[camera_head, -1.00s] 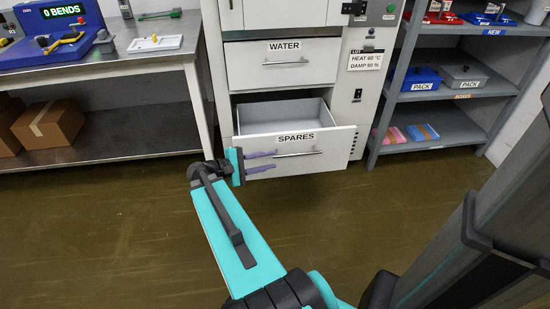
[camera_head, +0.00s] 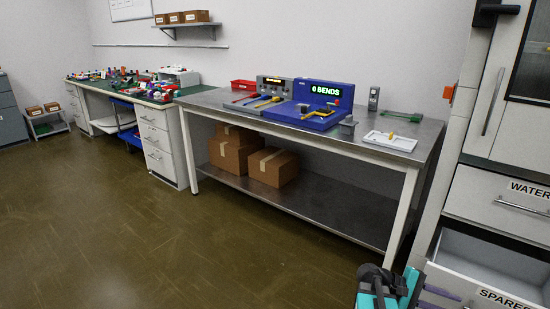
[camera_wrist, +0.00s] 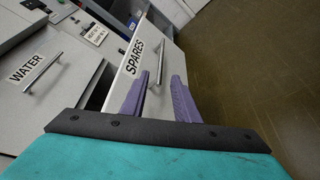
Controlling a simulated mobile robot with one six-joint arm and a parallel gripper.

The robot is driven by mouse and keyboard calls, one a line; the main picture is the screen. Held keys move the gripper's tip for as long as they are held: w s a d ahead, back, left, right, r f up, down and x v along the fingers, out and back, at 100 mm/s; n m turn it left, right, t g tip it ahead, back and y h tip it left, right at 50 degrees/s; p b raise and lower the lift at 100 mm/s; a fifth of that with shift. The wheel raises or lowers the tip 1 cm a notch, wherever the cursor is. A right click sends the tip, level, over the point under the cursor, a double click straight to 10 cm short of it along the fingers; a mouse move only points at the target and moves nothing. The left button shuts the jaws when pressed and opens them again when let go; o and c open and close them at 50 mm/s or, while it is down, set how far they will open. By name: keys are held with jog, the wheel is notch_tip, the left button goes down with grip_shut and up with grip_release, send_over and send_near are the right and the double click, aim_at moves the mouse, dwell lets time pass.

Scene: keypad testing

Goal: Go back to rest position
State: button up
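My gripper (camera_wrist: 160,76) shows in the wrist view with its two purple fingers apart, in front of the drawer marked SPARES (camera_wrist: 133,62). The drawer's bar handle (camera_wrist: 158,62) lies just beyond and between the fingertips; I cannot tell whether they touch it. In the head view the gripper (camera_head: 443,299) is at the bottom edge, partly cut off, beside the SPARES drawer (camera_head: 478,288). That drawer is pulled open and its inside looks empty where it shows. My teal arm (camera_head: 378,296) is mostly out of frame.
The drawer marked WATER (camera_head: 490,200) above is shut. A steel workbench (camera_head: 240,107) stands to the left with a blue bending device (camera_head: 312,118) and a white tray (camera_head: 400,143). Boxes (camera_head: 274,167) sit on its lower shelf. The brown floor (camera_head: 110,220) at left is clear.

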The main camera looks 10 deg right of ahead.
jog(key=w+a+f+n+t+p, duration=0.1)
jog(key=w+a+n+t+p, duration=0.25)
jog(key=a+p, duration=0.95)
jog(key=s+a+f+m+y+p, duration=0.1)
jog(key=s+a+f+y+p, duration=0.2)
jog(key=a, duration=0.8)
jog(key=s+a+f+m+y+p, duration=0.1)
jog(key=s+a+f+y+p, duration=0.2)
jog(key=a, duration=0.8)
jog(key=s+a+f+m+y+p, duration=0.1)
jog(key=s+a+f+y+p, duration=0.2)
jog(key=a, duration=0.8)
notch_tip(320, 180, down, 4)
jog(key=s+y, duration=0.2)
jog(key=y, duration=0.2)
jog(key=shift+f+g, duration=0.15)
jog(key=shift+g, duration=0.2)
jog(key=shift+m, duration=0.25)
